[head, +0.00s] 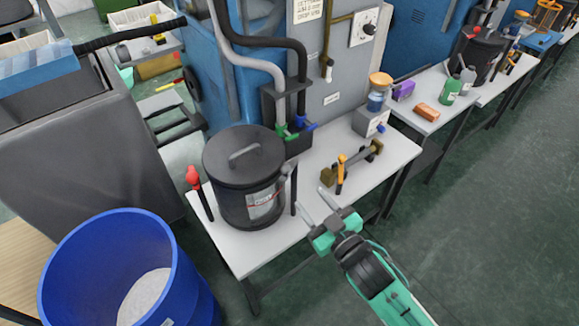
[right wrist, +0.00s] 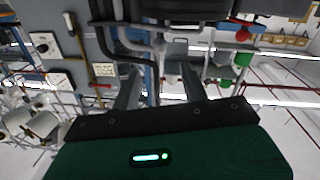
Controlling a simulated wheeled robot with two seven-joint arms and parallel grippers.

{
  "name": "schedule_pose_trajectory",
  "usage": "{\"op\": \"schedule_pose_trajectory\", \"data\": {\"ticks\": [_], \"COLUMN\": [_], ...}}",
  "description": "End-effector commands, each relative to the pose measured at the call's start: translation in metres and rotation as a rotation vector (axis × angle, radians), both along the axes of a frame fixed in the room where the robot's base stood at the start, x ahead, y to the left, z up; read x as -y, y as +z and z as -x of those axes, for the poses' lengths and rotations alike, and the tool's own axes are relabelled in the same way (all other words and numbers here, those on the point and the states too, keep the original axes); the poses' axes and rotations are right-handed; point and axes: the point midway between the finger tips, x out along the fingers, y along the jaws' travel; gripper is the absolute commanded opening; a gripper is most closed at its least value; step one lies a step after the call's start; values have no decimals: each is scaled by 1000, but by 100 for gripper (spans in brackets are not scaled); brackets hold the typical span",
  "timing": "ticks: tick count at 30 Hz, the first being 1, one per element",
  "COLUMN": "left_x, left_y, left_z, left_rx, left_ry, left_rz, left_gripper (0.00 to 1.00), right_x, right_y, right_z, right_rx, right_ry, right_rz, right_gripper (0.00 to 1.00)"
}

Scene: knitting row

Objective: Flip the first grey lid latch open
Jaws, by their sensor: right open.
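A black drum (head: 240,180) with a round black lid (head: 243,152) and a bar handle stands on a white table. A small grey piece at the drum's right rim (head: 286,168) looks like the lid latch; it is too small to tell whether it is open or shut. My right gripper (head: 316,205) is right of the drum near the table's front edge, apart from the drum. Its two fingers are spread and empty, also in the right wrist view (right wrist: 160,85). My left gripper is in no view.
A blue barrel (head: 110,265) stands at the lower left. A red-topped lever (head: 194,180) is left of the drum. Hoses with green and blue fittings (head: 290,132) are behind it. A brass-and-orange tool (head: 345,172) lies on the table to the right. Floor at the right is clear.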

Motion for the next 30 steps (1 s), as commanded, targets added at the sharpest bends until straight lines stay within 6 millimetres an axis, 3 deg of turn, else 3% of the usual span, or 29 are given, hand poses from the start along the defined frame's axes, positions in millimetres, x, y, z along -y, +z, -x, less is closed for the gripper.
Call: {"op": "schedule_pose_trajectory", "data": {"ticks": [16, 21, 30], "left_x": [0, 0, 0], "left_y": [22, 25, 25], "left_z": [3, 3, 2], "left_rx": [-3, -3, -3], "left_ry": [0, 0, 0], "left_rz": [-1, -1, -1], "left_gripper": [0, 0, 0], "right_x": [-52, -61, -64], "right_y": [2, 1, 0], "right_z": [-88, -103, -107], "right_rx": [1, 0, -1], "right_ry": [0, 0, 0], "right_rz": [0, 0, 0], "right_gripper": [45, 45, 45]}}
